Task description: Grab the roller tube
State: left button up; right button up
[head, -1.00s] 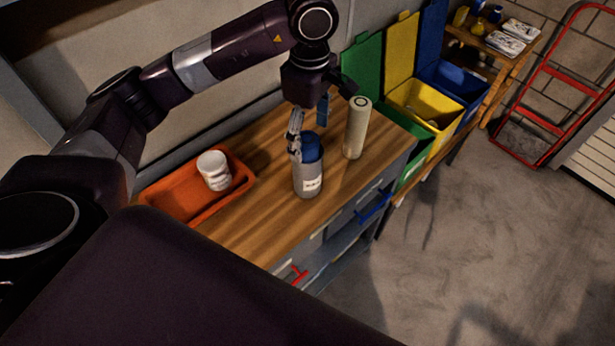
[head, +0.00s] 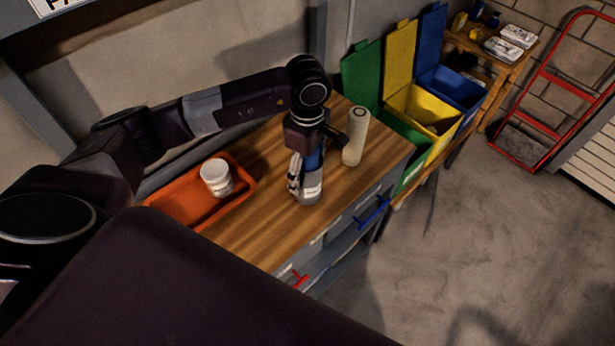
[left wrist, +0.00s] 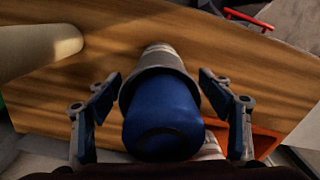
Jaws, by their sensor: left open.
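A tall beige cylinder (head: 356,138), which looks like the roller tube, stands upright on the wooden workbench (head: 262,233) at its far right end. In the left wrist view the beige cylinder (left wrist: 32,48) is at the upper left, outside the fingers. A grey bottle with a blue cap (head: 312,187) stands left of it. My left gripper (head: 308,176) is lowered over this bottle, open, with one finger on each side. In the left wrist view the blue cap (left wrist: 162,118) lies between the open fingers (left wrist: 158,84), with gaps visible. My right gripper is not in view.
An orange tray (head: 178,222) holding a white tub (head: 216,178) is on the bench to the left. Green, yellow (head: 402,58) and blue (head: 433,35) bins stand beyond the right end. A red hand truck (head: 546,125) is farther right, with clear floor before it.

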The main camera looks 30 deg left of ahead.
pick_arm(q)
jog(key=c, duration=1.2)
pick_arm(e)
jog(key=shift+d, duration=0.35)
pick_arm(q)
jog(key=shift+w+r, duration=0.1)
jog(key=shift+r, duration=0.1)
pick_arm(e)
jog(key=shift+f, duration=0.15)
pick_arm(q)
notch_tip(320, 180, up, 10)
jog(key=b, duration=0.4)
jog(key=shift+w, duration=0.1)
notch_tip(320, 180, up, 10)
jog(key=shift+f, duration=0.15)
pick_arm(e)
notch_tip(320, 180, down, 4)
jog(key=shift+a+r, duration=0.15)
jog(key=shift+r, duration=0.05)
